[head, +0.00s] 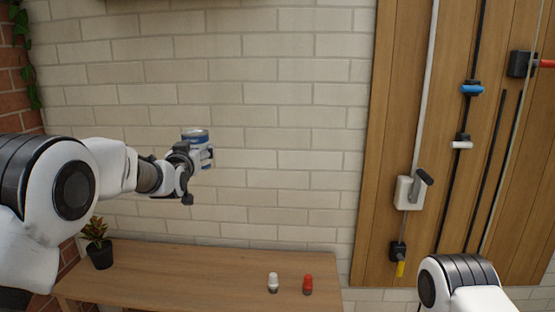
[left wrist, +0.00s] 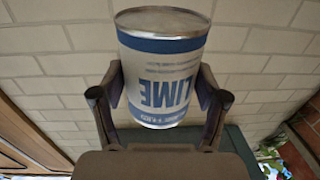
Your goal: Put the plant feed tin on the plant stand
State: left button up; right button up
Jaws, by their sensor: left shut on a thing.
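My left gripper (head: 196,158) is shut on a tin (head: 194,136) with a blue and white label, held in the air in front of the brick wall, above the wooden table. In the left wrist view the tin (left wrist: 165,70) sits between both fingers of the gripper (left wrist: 160,95), and its label reads LIME, appearing upside down. No plant feed wording shows on its visible side. I see nothing that I can clearly tell is the plant stand. My right gripper is out of view.
A wooden table (head: 200,272) stands below against the wall. On it are a potted plant (head: 100,250) at the left, and a small white item (head: 272,282) and a small red item (head: 308,284) near the right end. A wooden panel (head: 395,120) with rods and fittings is at the right.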

pick_arm(q)
jog(key=s+d+f, duration=0.1)
jog(key=s+f, duration=0.3)
jog(key=f, duration=0.5)
jog(key=s+f+b, duration=0.1)
jog(key=s+f, duration=0.3)
jog(key=f, duration=0.6)
jog(key=s+d+f, duration=0.1)
jog(key=s+f, duration=0.2)
jog(key=f, duration=0.6)
jog(key=s+f, duration=0.3)
jog(key=s, duration=0.6)
jog(key=s+f+b, duration=0.1)
jog(key=s+f, duration=0.3)
jog(key=s, duration=0.5)
jog(key=shift+s+f, duration=0.15)
jog(key=shift+f, duration=0.05)
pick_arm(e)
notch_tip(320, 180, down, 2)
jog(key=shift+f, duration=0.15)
pick_arm(q)
jog(key=shift+d, duration=0.15)
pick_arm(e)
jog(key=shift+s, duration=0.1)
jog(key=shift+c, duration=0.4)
